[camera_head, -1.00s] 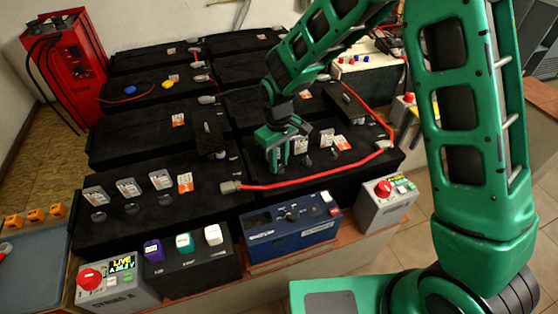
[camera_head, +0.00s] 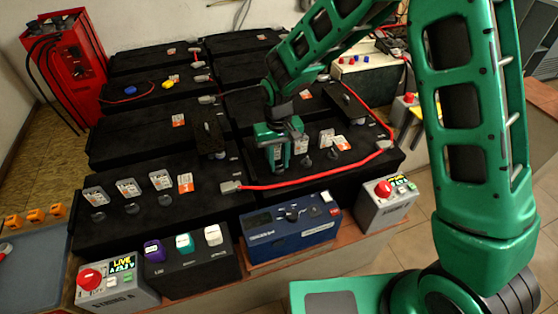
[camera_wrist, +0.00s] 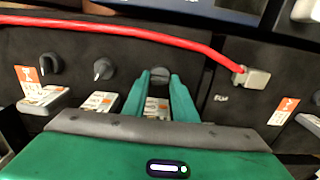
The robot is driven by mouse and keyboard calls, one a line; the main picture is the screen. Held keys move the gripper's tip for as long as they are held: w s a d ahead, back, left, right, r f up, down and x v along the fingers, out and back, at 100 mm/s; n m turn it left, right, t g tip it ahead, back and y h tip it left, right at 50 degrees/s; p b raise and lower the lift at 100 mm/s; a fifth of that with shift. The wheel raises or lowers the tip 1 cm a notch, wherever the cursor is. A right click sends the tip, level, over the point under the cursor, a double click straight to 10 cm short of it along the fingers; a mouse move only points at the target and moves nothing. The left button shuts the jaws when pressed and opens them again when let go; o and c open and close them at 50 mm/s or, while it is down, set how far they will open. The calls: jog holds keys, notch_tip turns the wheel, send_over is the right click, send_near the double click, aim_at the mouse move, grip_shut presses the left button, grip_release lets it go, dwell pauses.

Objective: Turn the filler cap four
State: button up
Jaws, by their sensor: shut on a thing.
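In the wrist view, my gripper (camera_wrist: 157,88) points down with its two green fingers shut on a dark round filler cap (camera_wrist: 159,73). The cap's top shows between the fingertips.
A red cable (camera_head: 300,183) runs close in front of my gripper along the battery. The front left battery (camera_head: 215,185) has its own caps and cards. A blue unit (camera_head: 290,232) and grey boxes with red buttons stand in front.

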jog(key=shift+w+r, duration=0.1)
jog(key=shift+w, duration=0.2)
jog(key=o, duration=0.7)
jog(key=shift+o, duration=0.3)
jog(key=shift+s, duration=0.1)
notch_tip(320, 180, up, 11)
jog(key=shift+f, duration=0.2)
jog(key=shift+d, duration=0.15)
